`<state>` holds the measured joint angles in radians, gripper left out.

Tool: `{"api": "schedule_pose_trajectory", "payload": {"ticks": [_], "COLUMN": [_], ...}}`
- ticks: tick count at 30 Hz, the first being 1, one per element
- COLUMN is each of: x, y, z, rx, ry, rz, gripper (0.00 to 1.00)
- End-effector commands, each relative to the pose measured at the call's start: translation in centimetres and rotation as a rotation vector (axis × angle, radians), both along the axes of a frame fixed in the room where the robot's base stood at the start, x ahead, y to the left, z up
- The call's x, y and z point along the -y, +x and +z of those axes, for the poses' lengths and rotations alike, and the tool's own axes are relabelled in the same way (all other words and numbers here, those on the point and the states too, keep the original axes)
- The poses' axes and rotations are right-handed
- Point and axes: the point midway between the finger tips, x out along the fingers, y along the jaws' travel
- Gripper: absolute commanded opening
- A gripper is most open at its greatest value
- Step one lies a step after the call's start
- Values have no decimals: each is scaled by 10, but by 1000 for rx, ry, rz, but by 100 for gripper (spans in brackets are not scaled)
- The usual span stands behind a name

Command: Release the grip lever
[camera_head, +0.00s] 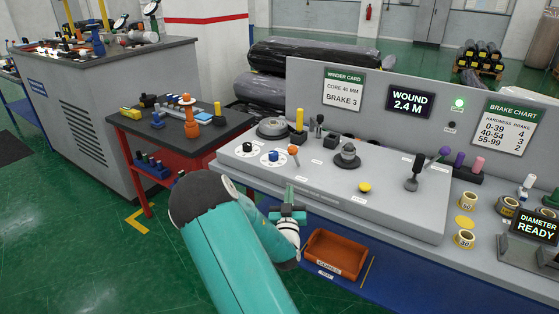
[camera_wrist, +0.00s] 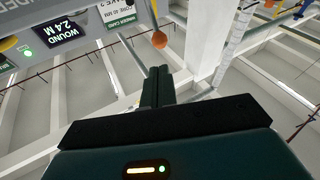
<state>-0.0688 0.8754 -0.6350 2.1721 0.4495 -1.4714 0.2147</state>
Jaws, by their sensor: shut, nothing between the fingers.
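The console (camera_head: 330,190) carries several levers, and I cannot tell from a label which is the grip lever. An orange-knobbed lever (camera_head: 293,150) stands near the console's front left. An orange ball knob (camera_wrist: 159,40) also shows in the wrist view, just beyond my fingertips and apart from them. A purple-knobbed lever (camera_head: 445,151) and a black-handled lever (camera_head: 415,168) stand at the right. My gripper (camera_head: 289,188) is at the console's front edge, below the orange knob. In the wrist view my gripper (camera_wrist: 158,72) has its fingers together, with nothing held.
A yellow post (camera_head: 300,118), dials (camera_head: 273,156) and a yellow button (camera_head: 365,187) are nearby on the console. An orange bin (camera_head: 336,254) sits below its front. A display (camera_head: 408,102) reads "WOUND 2.4 M". A red cart (camera_head: 180,135) stands left.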

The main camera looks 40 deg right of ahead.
Motion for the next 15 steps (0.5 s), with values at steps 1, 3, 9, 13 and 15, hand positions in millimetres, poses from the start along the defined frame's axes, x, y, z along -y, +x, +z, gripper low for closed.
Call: {"api": "schedule_pose_trajectory", "payload": {"ticks": [1,3,9,13,15], "x": [2,4,6,7,9], "y": [-3,-6,-10,-10,-8], "z": [-1,0,0,0,1], "rx": [2,5,6,6,6], "ry": [-14,-23,-25,-24,-24], "rz": [-2,-4,-7,-7,-7], "gripper": [0,0,0,0,0]}}
